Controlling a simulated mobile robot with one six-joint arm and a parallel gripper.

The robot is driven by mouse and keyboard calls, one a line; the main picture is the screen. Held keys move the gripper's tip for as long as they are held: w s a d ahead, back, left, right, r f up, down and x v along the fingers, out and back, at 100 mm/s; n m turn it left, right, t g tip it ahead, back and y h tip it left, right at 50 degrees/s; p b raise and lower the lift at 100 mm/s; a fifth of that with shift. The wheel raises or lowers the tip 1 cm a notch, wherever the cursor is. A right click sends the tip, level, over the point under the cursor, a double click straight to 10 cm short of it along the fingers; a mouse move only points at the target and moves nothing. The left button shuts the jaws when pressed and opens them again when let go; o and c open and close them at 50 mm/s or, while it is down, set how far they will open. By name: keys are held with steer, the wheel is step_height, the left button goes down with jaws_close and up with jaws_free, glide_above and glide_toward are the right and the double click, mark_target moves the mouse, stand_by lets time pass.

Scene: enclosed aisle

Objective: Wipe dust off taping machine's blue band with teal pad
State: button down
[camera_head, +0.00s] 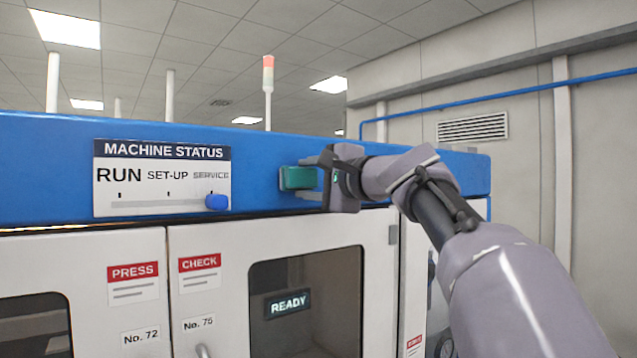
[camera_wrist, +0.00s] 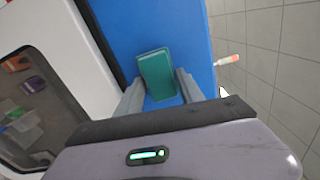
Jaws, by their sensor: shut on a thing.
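The teal pad (camera_head: 297,178) is held in my gripper (camera_head: 318,178), which is shut on it. In the head view the pad is in front of the machine's blue band (camera_head: 265,150), to the right of the status panel. In the wrist view the pad (camera_wrist: 157,75) sits between the two grey fingers (camera_wrist: 160,95), with the blue band (camera_wrist: 175,22) behind it. I cannot tell whether the pad touches the band. No dust shows clearly on the visible part of the band.
A machine status panel (camera_head: 163,182) with a blue slider knob (camera_head: 216,202) is on the band at left. White doors (camera_head: 210,240) with windows are below. A red-topped signal light (camera_head: 268,75) stands above. A grey wall (camera_head: 605,150) is at right.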

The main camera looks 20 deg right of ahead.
steer(key=shift+s+a+b, duration=0.1)
steer(key=shift+s+a, duration=0.25)
steer(key=shift+a, duration=0.65)
steer(key=shift+s+a+b, duration=0.15)
steer(key=shift+s+a, duration=0.15)
steer(key=shift+a, duration=0.75)
steer(key=shift+s+a+b, duration=0.1)
steer(key=shift+s+a, duration=0.25)
steer(key=shift+a, duration=0.65)
steer(key=shift+s+d, duration=0.1)
steer(key=shift+d, duration=0.05)
steer(key=shift+b+v, duration=1.35)
steer(key=shift+v, duration=1.4)
steer(key=b+v, duration=0.1)
steer(key=v, duration=0.2)
